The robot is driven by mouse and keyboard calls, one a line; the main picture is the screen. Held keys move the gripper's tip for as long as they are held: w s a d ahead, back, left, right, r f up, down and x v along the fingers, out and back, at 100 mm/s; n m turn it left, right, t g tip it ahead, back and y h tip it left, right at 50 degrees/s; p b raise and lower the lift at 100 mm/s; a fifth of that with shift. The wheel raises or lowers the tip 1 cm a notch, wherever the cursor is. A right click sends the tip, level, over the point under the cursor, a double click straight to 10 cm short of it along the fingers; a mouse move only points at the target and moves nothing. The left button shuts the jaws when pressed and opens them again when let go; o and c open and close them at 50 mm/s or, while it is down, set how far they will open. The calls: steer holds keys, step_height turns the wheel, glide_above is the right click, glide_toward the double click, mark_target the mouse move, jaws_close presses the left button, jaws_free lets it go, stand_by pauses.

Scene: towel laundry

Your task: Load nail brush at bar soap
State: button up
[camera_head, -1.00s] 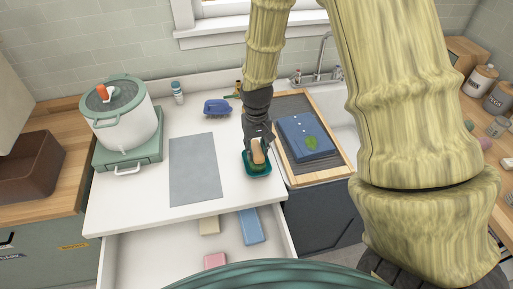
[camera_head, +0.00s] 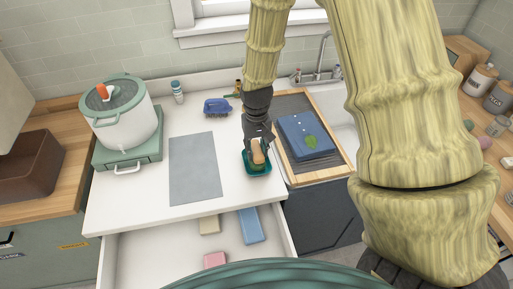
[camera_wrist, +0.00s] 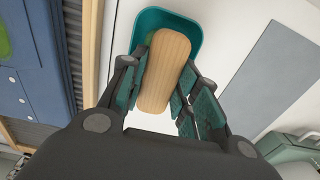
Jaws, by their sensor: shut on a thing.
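The wooden-backed nail brush (camera_head: 258,155) is between the fingers of my gripper (camera_head: 258,146), over a teal dish (camera_head: 260,172) at the counter's right edge. In the wrist view the pale tan, rounded brush (camera_wrist: 166,72) fills the space between the fingers (camera_wrist: 163,80), which are shut on its sides. Its far end overlaps the teal dish (camera_wrist: 170,15). The bar soap is not clearly visible; the dish's inside is mostly hidden by the brush and fingers. I cannot tell whether the bristles touch anything.
A blue brush-like object (camera_head: 217,107) and a small bottle (camera_head: 177,91) stand behind. A grey mat (camera_head: 195,170) and a white pot (camera_head: 122,118) are left. A wood-framed rack (camera_head: 328,173) with a folded blue towel (camera_head: 303,137) is right. The open drawer (camera_head: 165,250) below holds several coloured blocks.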

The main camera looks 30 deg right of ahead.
mark_target(256, 149)
steer(key=shift+f, duration=0.35)
stand_by(1.8)
steer(key=shift+r+p, duration=2.9)
steer(key=shift+r, duration=0.65)
steer(key=shift+f, duration=0.1)
